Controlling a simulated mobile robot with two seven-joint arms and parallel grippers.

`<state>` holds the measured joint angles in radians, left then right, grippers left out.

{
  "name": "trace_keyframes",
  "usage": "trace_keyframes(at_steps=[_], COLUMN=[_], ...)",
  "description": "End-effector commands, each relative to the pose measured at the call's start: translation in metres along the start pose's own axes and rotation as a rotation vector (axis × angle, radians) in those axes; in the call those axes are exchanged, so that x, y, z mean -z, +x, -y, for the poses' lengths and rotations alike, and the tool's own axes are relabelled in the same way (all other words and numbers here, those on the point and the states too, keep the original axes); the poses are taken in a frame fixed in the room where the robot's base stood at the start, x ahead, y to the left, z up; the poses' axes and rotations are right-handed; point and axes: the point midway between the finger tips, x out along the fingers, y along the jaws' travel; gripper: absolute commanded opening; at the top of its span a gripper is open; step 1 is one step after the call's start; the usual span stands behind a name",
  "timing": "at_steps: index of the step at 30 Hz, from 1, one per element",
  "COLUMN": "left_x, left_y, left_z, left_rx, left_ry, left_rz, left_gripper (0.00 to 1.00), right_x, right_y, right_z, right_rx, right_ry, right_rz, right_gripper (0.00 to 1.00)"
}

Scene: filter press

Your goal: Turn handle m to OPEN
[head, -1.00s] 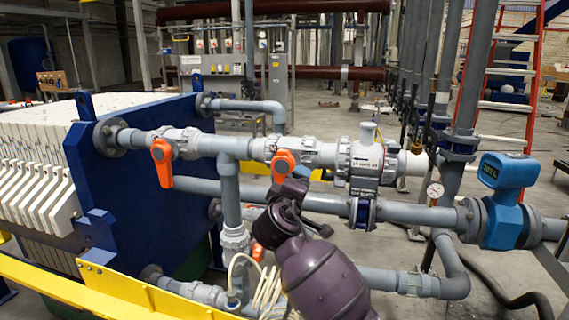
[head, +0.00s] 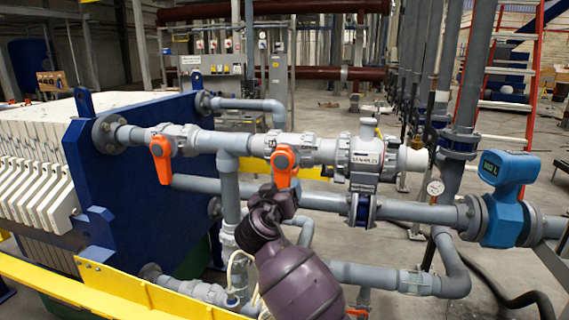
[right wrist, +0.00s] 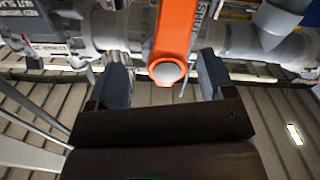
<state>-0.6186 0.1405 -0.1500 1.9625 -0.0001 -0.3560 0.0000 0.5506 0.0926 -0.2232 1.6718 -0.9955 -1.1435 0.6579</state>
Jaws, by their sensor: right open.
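An orange handle (head: 283,163) sits on the middle valve of the upper grey pipe. It points down toward my right gripper (head: 281,192), and no letter m is readable on it. In the right wrist view, an orange handle (right wrist: 176,30) with lettering like "SHUT" beside it lies between the two open fingers of my right gripper (right wrist: 162,77). A gap shows on each side, so the fingers appear not to press on it. In the head view my dark wrist hides the fingertips in part. My left gripper is not in view.
Another orange handle (head: 160,158) hangs down on the valve to the left. A blue meter (head: 503,190) stands on the lower pipe at right. A yellow rail (head: 110,285) runs along the front left. Grey pipes surround the gripper closely.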

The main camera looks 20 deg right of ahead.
Motion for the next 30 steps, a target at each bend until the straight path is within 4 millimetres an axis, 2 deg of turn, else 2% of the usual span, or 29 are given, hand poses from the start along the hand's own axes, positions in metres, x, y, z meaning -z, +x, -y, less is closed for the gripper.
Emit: trace_keyframes(at_steps=[1,7,11,15,21,30], left_x=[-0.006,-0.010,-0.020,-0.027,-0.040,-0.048], left_y=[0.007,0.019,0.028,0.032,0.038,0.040], left_z=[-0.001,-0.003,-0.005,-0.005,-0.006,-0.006], left_rx=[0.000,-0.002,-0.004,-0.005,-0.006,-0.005], left_ry=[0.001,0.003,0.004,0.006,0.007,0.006], left_rz=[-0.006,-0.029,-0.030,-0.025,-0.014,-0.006], left_gripper=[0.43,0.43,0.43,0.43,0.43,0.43], right_x=[-0.007,-0.009,-0.011,-0.007,-0.006,-0.004], right_y=[0.000,0.000,0.000,0.030,0.060,0.075], right_z=[0.004,0.013,0.019,0.018,0.017,0.016], right_rx=[0.001,0.002,0.001,0.000,0.000,0.001], right_ry=[0.033,0.181,0.280,0.275,0.272,0.272], right_rz=[0.001,0.002,0.004,0.003,0.002,0.001], right_gripper=[0.75,0.75,0.75,0.75,0.75,0.75])
